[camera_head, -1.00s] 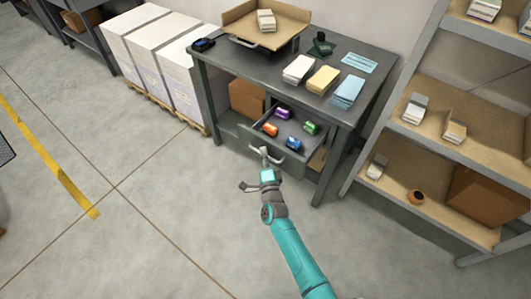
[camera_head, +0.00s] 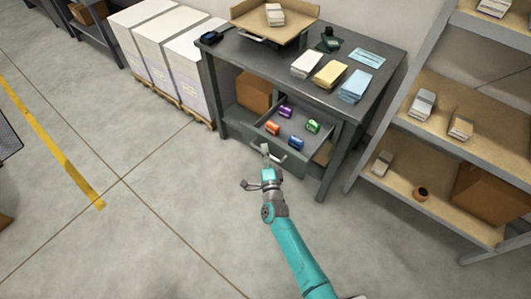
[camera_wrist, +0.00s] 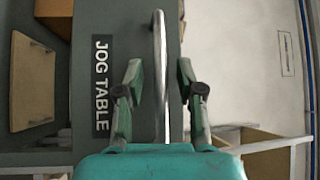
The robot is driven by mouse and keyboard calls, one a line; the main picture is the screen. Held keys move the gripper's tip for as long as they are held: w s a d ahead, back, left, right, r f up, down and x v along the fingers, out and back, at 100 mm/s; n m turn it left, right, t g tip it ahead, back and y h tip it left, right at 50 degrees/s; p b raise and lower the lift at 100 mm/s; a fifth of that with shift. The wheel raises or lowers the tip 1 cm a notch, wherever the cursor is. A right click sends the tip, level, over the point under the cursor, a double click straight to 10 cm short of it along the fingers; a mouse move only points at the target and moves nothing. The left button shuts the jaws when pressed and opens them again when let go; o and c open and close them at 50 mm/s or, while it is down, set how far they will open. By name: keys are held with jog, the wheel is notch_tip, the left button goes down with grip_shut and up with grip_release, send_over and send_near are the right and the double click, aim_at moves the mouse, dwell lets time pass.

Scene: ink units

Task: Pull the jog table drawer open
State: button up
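The jog table (camera_head: 225,62) is a dark grey bench, and its drawer (camera_head: 300,166) is pulled part way out. Several small coloured ink units lie in the drawer. The drawer's bar handle (camera_head: 285,157) runs upright in the wrist view (camera_wrist: 160,40), beside a "JOG TABLE" label (camera_wrist: 102,85). My gripper (camera_wrist: 160,75) is at the handle, with one finger on each side of the bar. The fingers stand apart, and gaps show between them and the bar. In the head view my gripper (camera_head: 265,160) is small, at the drawer front.
A shelf rack (camera_head: 385,118) with boxes stands right of the table. Paper stacks on a pallet (camera_head: 185,112) stand to its left. Paper stacks and a tray (camera_head: 245,20) are on the tabletop. The floor in front (camera_head: 150,230) is clear.

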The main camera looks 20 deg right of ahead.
jog(key=shift+s, duration=0.1)
jog(key=s+a+f, duration=0.1)
jog(key=s, duration=1)
jog(key=shift+s+a+f, duration=0.3)
jog(key=shift+a, duration=0.1)
jog(key=s+d+r+n+g+y, duration=0.1)
jog(key=s+r+n, duration=0.15)
jog(key=s, duration=0.55)
jog(key=s+d+r+n+y, duration=0.1)
jog(key=s+n, duration=0.3)
jog(key=s, duration=0.5)
jog(key=s+d+r+n+g, duration=0.15)
jog(key=s+n, duration=0.25)
jog(key=s, duration=0.4)
jog(key=s+r+n+g, duration=0.2)
jog(key=s+r+n, duration=0.5)
jog(key=s+r, duration=0.6)
jog(key=s, duration=0.2)
jog(key=shift+s+r+n+y, duration=0.3)
jog(key=shift+s+n+y, duration=0.05)
jog(key=shift+y, duration=0.05)
